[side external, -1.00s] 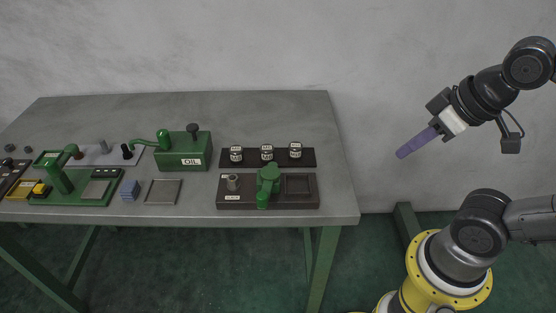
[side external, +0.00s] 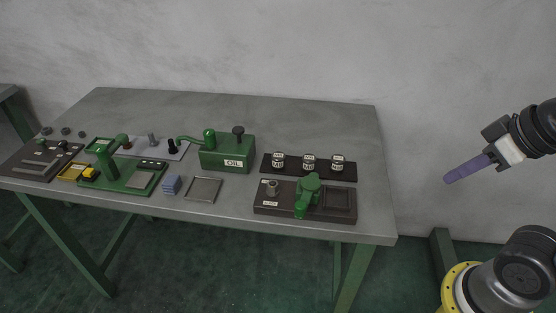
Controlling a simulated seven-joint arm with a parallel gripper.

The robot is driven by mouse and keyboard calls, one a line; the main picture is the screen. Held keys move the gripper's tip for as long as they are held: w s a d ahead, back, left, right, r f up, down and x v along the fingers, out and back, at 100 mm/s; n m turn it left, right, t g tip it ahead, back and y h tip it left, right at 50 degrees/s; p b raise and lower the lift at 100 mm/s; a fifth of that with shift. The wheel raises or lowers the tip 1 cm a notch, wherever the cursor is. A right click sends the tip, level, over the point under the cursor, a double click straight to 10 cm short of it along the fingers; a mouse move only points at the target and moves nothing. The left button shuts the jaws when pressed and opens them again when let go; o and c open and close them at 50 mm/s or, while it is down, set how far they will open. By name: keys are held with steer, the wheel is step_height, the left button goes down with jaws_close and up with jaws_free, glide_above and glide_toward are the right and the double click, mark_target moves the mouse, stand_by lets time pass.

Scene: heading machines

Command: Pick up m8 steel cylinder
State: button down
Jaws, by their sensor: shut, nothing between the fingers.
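My gripper (side external: 451,179) is off to the right of the table, in the air before the wall. Its long purple fingers are shut and empty and point down and left. Three small labelled cylinders stand in a row on a dark tray (side external: 348,175): left (side external: 278,159), middle (side external: 309,163) and right (side external: 338,162). Their labels are too small to read, so I cannot tell which, if any, is the M8 steel cylinder. A small grey cylinder-like part (side external: 272,188) stands on a dark base with a green clamp. My gripper is well clear of them all.
The grey table (side external: 300,118) is clear along its back. A green oil box (side external: 227,155) stands left of the dark tray. The green clamp (side external: 308,193) stands before the cylinders. A blue block (side external: 172,185), an empty square tray (side external: 203,189) and a green press (side external: 106,160) are farther left.

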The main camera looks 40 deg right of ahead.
stand_by(0.4)
steer(key=shift+c, duration=1.2)
jaws_free()
